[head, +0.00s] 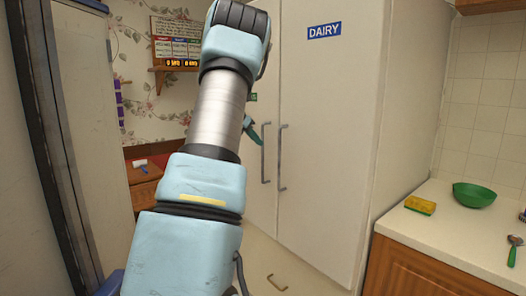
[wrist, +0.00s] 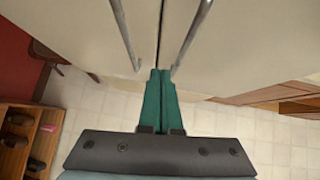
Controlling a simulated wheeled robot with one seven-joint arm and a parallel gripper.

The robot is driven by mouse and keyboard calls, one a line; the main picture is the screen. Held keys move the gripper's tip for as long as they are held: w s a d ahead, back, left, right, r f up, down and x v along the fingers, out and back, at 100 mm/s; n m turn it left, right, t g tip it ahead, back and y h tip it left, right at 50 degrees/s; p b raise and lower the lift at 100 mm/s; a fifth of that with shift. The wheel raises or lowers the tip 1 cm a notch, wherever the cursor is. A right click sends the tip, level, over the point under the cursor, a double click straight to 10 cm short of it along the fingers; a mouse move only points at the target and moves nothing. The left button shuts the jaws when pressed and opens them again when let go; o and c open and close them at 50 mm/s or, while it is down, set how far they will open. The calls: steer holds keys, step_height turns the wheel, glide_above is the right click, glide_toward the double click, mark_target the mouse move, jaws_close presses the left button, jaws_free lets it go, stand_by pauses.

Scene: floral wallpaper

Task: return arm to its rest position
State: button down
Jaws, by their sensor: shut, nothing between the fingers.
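My gripper (wrist: 160,74) is shut and empty in the wrist view. Its two green fingers lie side by side, with the tips near the seam between two cream cabinet doors and between their two bar handles. Whether the tips touch the doors I cannot tell. In the head view my light blue arm rises through the middle and bends at the top. A green fingertip of my gripper (head: 253,132) shows beside the arm, in front of the left door. The rest of the gripper is hidden behind the arm.
The tall cabinet (head: 335,120) with a "DAIRY" label has both doors closed. A grey upright panel (head: 75,120) stands close at left. Tiled floor (wrist: 225,120) shows below the doors.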

steer(key=s+a+r+n+t+y, duration=0.1)
steer(key=s+n+t+y, duration=0.15)
steer(key=n, duration=0.75)
steer(key=s+a+r+n+t+y, duration=0.1)
steer(key=s+n+t, duration=0.2)
steer(key=n, duration=0.7)
steer(key=s+d+f+n+g, duration=0.1)
steer(key=s+f+n+g, duration=0.2)
steer(key=s, duration=0.8)
steer(key=s+d+f+n+g+y, duration=0.1)
steer(key=s+d+f+n+g, duration=0.1)
steer(key=s+f+n+g, duration=0.2)
steer(key=s+d+f+n+g+y, duration=0.1)
steer(key=s+f+n+g, duration=0.2)
steer(key=s+f+n, duration=0.6)
steer(key=s+n, duration=0.6)
steer(key=s, duration=0.5)
steer(key=shift+s+d+n+g, duration=0.15)
steer(key=shift+d+n+g, duration=0.1)
steer(key=shift+n+g, duration=0.15)
